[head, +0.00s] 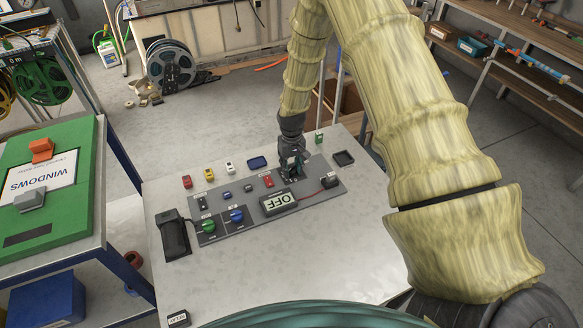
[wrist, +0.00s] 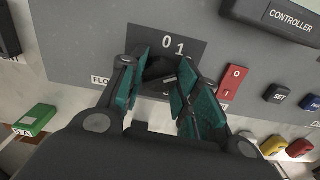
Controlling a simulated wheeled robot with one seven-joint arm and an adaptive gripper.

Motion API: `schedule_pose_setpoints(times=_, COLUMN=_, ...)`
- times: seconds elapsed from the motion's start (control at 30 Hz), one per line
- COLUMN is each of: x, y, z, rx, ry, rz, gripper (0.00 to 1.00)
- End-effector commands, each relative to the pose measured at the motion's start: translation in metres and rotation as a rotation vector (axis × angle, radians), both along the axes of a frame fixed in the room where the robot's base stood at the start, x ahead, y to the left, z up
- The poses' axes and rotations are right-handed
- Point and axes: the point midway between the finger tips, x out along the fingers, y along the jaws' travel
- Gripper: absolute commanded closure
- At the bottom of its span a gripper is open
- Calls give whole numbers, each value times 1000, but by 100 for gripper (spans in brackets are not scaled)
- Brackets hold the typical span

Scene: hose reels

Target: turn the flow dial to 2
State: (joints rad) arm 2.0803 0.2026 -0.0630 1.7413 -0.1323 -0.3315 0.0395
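The flow dial shows in the wrist view as a dark knob (wrist: 160,68) on a dark plate marked 0 and 1. The plate's other numbers are mostly hidden by my fingers, and so is the knob's setting. My gripper (wrist: 162,76) has its two teal fingers apart, one on each side of the knob. I cannot tell whether they press on it. In the head view my gripper (head: 291,170) is down at the right part of the grey panel (head: 240,222), hiding the dial there. A label starting with "FLO" (wrist: 101,80) is beside the plate.
A red rocker switch (wrist: 234,82), a black SET button (wrist: 279,93) and the controller box (wrist: 285,14) are close to my fingers.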

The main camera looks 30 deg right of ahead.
Motion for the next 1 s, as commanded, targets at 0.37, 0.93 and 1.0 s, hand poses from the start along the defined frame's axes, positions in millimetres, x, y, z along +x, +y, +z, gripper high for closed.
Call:
schedule_pose_setpoints(times=0.37, x=1, y=0, z=1, rx=0, ry=-2, rz=1, gripper=45)
schedule_pose_setpoints(times=0.93, x=1, y=-1, z=61, rx=0, ry=-3, rz=0, gripper=45)
schedule_pose_setpoints(times=1.0, x=2, y=-1, z=73, rx=-1, ry=-5, rz=0, gripper=45)
